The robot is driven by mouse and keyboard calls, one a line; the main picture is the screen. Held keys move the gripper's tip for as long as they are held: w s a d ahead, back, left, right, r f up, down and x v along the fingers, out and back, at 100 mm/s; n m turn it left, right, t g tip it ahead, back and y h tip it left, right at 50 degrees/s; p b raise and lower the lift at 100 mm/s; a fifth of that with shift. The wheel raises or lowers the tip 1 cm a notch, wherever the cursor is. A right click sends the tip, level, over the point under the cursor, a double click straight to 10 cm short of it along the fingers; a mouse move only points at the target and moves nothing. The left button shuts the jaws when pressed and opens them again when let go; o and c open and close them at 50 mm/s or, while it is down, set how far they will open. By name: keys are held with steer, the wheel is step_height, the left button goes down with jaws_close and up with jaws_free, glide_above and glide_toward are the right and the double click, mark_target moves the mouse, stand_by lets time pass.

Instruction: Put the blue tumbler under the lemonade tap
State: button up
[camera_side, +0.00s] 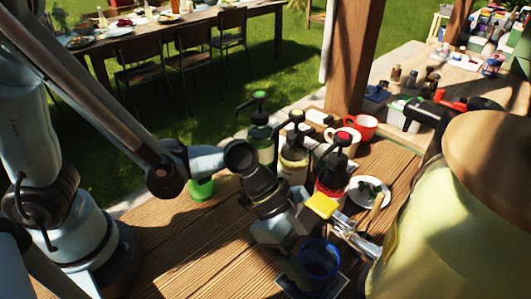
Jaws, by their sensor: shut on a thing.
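The blue tumbler (320,258) stands at the bottom centre, see-through and with its open rim up. My gripper (300,262) reaches it from the upper left and is shut on it; the fingertips are partly hidden. The silver lemonade tap (355,240) with a yellow lever (321,205) sticks out to the left from the big lemonade dispenser (455,215). The tumbler is just below and left of the tap's end in the picture. A dark drip tray (284,284) shows around the tumbler's base. I cannot tell whether the base touches the tray.
A green tumbler (201,189) is to the left. A saucer (369,192), a red mug (362,126) and a wooden post (352,60) are behind. The front-left table is clear.

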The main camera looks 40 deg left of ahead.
steer(key=shift+f, duration=0.15)
steer(key=o, duration=1.2)
steer(key=shift+c, duration=0.2)
steer(key=shift+v, duration=6)
steer(key=w+a+n+t+y, duration=0.2)
steer(key=a+n+y, duration=0.2)
steer(key=a+n, duration=0.4)
steer(key=w+a+n+t+y, duration=0.2)
steer(key=a+n, duration=0.5)
steer(key=a, duration=0.5)
steer(key=shift+n+t+y, duration=0.4)
steer(key=shift+t+y, duration=0.4)
steer(key=shift+y, duration=0.2)
